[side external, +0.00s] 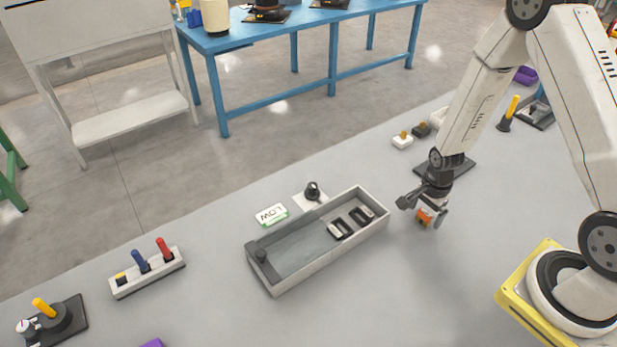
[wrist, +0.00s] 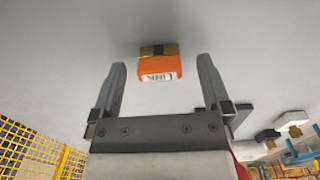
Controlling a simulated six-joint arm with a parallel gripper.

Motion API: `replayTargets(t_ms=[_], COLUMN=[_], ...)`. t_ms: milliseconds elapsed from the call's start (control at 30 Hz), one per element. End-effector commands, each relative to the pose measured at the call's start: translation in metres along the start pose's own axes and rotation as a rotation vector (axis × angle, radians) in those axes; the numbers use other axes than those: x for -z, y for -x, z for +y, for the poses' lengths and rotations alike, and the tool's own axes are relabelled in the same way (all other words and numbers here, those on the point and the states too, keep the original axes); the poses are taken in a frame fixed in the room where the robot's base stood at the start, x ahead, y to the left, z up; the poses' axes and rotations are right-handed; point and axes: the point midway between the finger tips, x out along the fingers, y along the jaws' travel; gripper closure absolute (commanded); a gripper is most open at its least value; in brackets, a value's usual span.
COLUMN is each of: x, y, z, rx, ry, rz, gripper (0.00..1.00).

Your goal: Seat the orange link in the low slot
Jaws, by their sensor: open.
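The orange link (side external: 424,216) is a small orange block at my gripper on the grey table. In the wrist view the link (wrist: 158,68) has a dark and gold band on top and a white label on its near face. My gripper (side external: 424,206) is open. In the wrist view its two fingers (wrist: 160,78) stand on either side of the link, with gaps between. The grey tray (side external: 292,283) lies left of my gripper, with two dark slot frames (side external: 351,222) at its right end. A sign reading LOW (side external: 271,214) stands behind the tray.
A black knob (side external: 312,190) on a white plate stands behind the tray. A holder with coloured handles (side external: 148,272) is further left. White and dark blocks (side external: 403,140) lie behind my arm.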

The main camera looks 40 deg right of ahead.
Motion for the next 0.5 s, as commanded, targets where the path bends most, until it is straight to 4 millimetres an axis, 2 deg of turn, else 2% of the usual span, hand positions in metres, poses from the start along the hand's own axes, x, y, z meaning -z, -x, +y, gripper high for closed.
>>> replayTargets(t_ms=[200, 500], x=[0.0000, 0.0000], y=[-0.0123, -0.0136], z=[0.0003, 0.0002], rx=[-0.001, 0.000], ry=[0.000, 0.000], rz=[0.000, 0.000], gripper=[0.01, 0.01])
